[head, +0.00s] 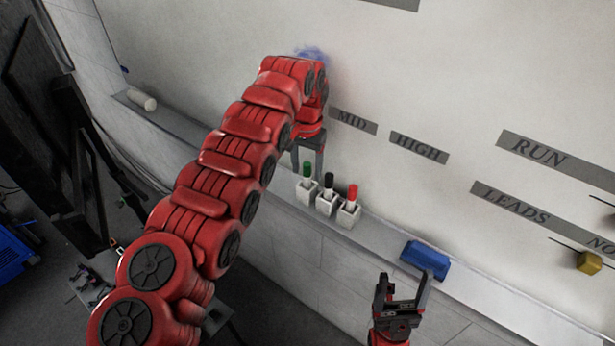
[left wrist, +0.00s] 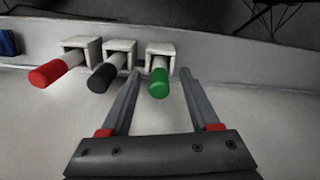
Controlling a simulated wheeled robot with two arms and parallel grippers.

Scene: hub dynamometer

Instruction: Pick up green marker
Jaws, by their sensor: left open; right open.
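The green marker (head: 307,170) stands upright in the leftmost of three small white holders on the ledge. In the left wrist view the green marker (left wrist: 160,82) lies between the fingertips, nearer the right finger. My left gripper (head: 308,160) is open and points down at the green marker from just above; in the left wrist view its two fingers (left wrist: 160,80) reach toward the holder, with no grip on the marker. My right gripper (head: 404,290) is open and empty, in front of the ledge at the lower right.
A black marker (head: 328,182) and a red marker (head: 352,192) stand in the holders to the right. A blue eraser-like block (head: 425,260) lies further right on the ledge (head: 385,238). A white cylinder (head: 141,99) lies at the ledge's left end. The whiteboard (head: 420,90) rises behind.

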